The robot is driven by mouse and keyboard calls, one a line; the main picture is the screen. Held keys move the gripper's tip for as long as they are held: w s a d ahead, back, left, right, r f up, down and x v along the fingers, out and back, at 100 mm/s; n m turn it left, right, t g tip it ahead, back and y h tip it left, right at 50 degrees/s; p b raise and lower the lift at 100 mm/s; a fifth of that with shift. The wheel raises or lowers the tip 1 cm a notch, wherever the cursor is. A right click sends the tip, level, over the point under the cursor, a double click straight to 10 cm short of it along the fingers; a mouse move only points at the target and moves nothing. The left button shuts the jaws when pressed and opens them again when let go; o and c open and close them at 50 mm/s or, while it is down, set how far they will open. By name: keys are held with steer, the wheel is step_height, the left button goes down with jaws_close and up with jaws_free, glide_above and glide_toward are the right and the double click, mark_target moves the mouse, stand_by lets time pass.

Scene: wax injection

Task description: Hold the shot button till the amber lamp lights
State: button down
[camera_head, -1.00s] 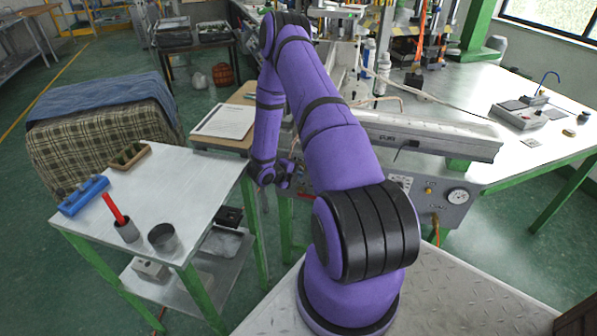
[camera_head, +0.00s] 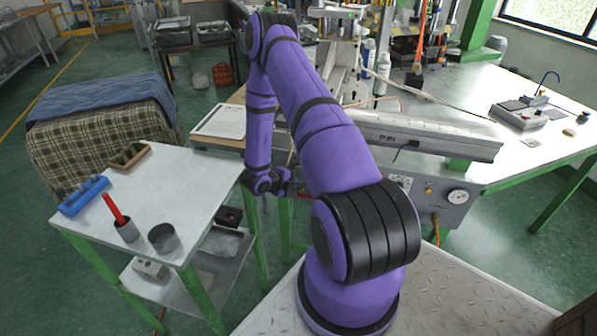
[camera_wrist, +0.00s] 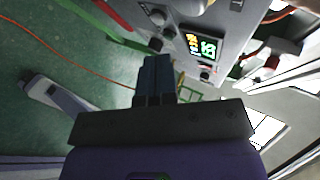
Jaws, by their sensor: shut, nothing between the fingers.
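My gripper (camera_wrist: 155,65) is shut and empty in the wrist view, its dark fingers pointing at the lower part of a grey control panel (camera_wrist: 228,22). The panel has a lit display (camera_wrist: 202,46) with yellow and green blocks and several dark round knobs or buttons, one of them (camera_wrist: 168,32) near the fingertips. I cannot tell which is the shot button, nor whether the fingers touch the panel. No lit amber lamp can be made out. In the head view my wrist hangs beside the machine's front, and the fingertips are hard to make out.
A gauge (camera_head: 457,197) is on the machine's front at the right. A steel side table (camera_head: 150,205) at the left bears a blue rack (camera_head: 84,196), a cup with a red stick (camera_head: 127,230) and a metal cup (camera_head: 163,239). An orange cable (camera_wrist: 75,55) lies on the floor.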

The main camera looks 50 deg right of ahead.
steer(key=shift+s+a, duration=0.25)
steer(key=shift+a, duration=0.3)
steer(key=shift+s+a, duration=0.2)
steer(key=shift+a, duration=0.3)
